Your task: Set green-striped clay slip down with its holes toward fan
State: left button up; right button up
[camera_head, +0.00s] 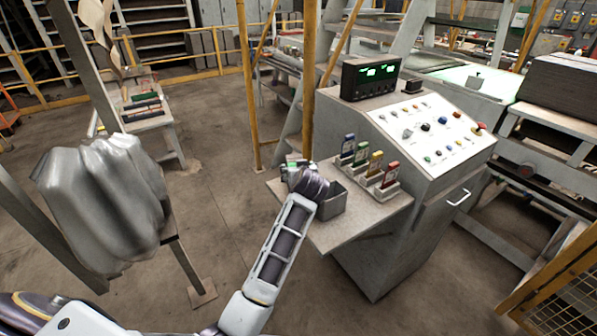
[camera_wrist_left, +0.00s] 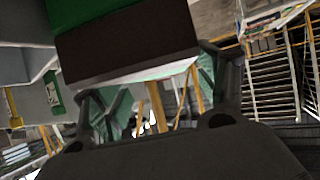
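In the left wrist view, a dark brown block with green bands (camera_wrist_left: 125,42), which looks like the green-striped clay slip, fills the upper middle. My left gripper (camera_wrist_left: 150,85) has a finger at each side of its near end and appears closed on it. Its holes are not visible. In the head view my left arm reaches to the console's side shelf, and my left gripper (camera_head: 300,172) is mostly hidden behind the wrist, with small green and white bits beside it. My right gripper is not in view. I cannot make out a fan.
A grey open box (camera_head: 332,200) stands beside my left wrist on the shelf (camera_head: 345,230). A rack (camera_head: 380,188) with several colour-topped pieces is right of it. The sloped button console (camera_head: 435,125) adjoins.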

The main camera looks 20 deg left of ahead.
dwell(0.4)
pick_arm(q)
jog(key=v, duration=1.2)
jog(key=shift+b, duration=0.4)
